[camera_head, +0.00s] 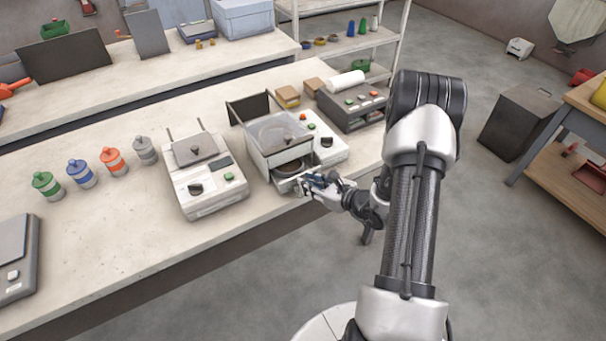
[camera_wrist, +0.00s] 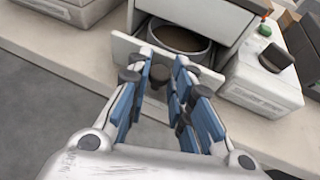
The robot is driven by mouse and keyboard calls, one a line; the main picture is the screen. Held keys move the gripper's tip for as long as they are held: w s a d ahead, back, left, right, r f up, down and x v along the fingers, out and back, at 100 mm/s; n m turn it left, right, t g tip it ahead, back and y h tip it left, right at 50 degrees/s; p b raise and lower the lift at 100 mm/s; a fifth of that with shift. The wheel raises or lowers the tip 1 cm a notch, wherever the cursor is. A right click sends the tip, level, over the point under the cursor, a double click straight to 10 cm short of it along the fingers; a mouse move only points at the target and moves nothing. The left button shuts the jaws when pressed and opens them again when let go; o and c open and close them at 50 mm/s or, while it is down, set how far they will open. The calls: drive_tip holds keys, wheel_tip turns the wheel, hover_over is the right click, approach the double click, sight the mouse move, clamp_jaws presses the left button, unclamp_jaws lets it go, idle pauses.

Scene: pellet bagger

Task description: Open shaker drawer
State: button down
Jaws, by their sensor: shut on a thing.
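The shaker (camera_head: 279,140) is a boxy machine with a clear top, standing on the bench with a white control unit (camera_head: 321,142) at its right side. Its drawer (camera_head: 284,181) is pulled partly out at the front, and a round sieve or pan shows inside it. The open drawer also shows in the wrist view (camera_wrist: 125,47), with the round pan (camera_wrist: 180,38) in it. My gripper (camera_head: 312,183) is at the drawer front. In the wrist view, my gripper's blue fingers (camera_wrist: 160,78) are closed around the dark round knob (camera_wrist: 159,75) of the drawer.
A white sealer-like machine (camera_head: 204,180) stands left of the shaker, and a grey machine (camera_head: 352,103) stands to its right. Several coloured bottles (camera_head: 80,173) line the bench at left. A grey scale (camera_head: 14,255) sits at the near left. The floor in front is clear.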

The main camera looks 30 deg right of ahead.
drive_tip(key=s, duration=0.9)
drive_tip(key=shift+d+b, duration=0.15)
drive_tip(key=shift+b, duration=0.15)
drive_tip(key=c, duration=1.4)
unclamp_jaws()
drive_tip(key=shift+s, duration=0.15)
drive_tip(key=v, duration=1.1)
drive_tip(key=shift+s+d+r, duration=0.1)
drive_tip(key=shift+s+r, duration=0.05)
drive_tip(key=shift+s, duration=0.2)
